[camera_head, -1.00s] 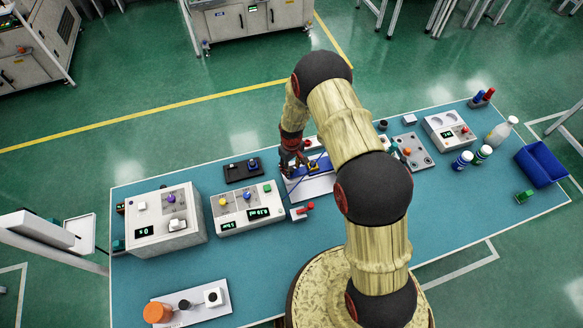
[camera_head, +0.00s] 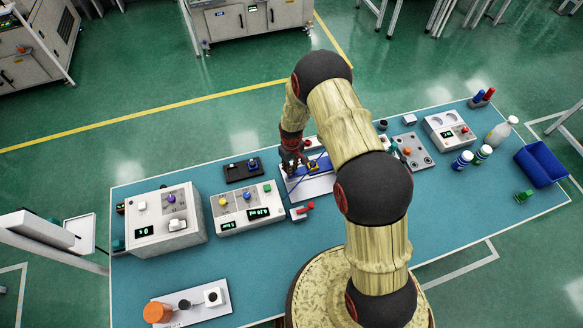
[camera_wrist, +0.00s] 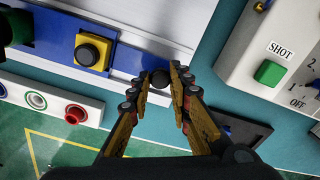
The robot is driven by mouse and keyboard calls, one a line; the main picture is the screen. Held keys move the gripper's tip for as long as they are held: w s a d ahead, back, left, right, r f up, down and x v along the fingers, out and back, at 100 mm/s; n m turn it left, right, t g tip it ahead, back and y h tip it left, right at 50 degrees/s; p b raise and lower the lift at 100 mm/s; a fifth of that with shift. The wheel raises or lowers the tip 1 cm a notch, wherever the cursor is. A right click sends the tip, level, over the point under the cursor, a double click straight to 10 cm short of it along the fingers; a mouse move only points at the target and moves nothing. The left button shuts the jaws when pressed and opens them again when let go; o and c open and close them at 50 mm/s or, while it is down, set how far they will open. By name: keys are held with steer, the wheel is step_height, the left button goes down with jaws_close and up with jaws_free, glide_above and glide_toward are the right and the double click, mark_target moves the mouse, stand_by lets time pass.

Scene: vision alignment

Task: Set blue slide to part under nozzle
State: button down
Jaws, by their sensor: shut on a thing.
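The blue slide (camera_wrist: 120,57) runs along a white base (camera_wrist: 140,18) in the wrist view. A yellow block (camera_wrist: 93,52) with a dark round top sits on it. In the head view the slide (camera_head: 322,161) is partly hidden by my arm. My gripper (camera_wrist: 162,79) is shut on a dark round knob (camera_wrist: 160,77) at the slide's right end. My gripper also shows in the head view (camera_head: 291,170), at the left end of the white base. I cannot clearly make out the nozzle or its alignment with the part.
A white control box with a SHOT label and green button (camera_wrist: 269,72) stands close right in the wrist view. A white strip with a red button (camera_wrist: 75,114) lies at left. In the head view, a black plate (camera_head: 242,171) and a red-handled switch (camera_head: 302,211) are nearby.

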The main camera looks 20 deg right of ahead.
mark_target(317, 164)
steer(key=d+b, duration=0.3)
steer(key=d, duration=0.7)
steer(key=shift+d+f+b, duration=0.1)
steer(key=shift+d+b, duration=0.15)
steer(key=shift+b, duration=0.05)
steer(key=shift+d, duration=0.4)
steer(key=c, duration=1.8)
jaws_free()
steer(key=shift+d, duration=0.2)
steer(key=shift+o, duration=0.9)
steer(key=shift+a, duration=0.1)
steer(key=shift+r, duration=0.2)
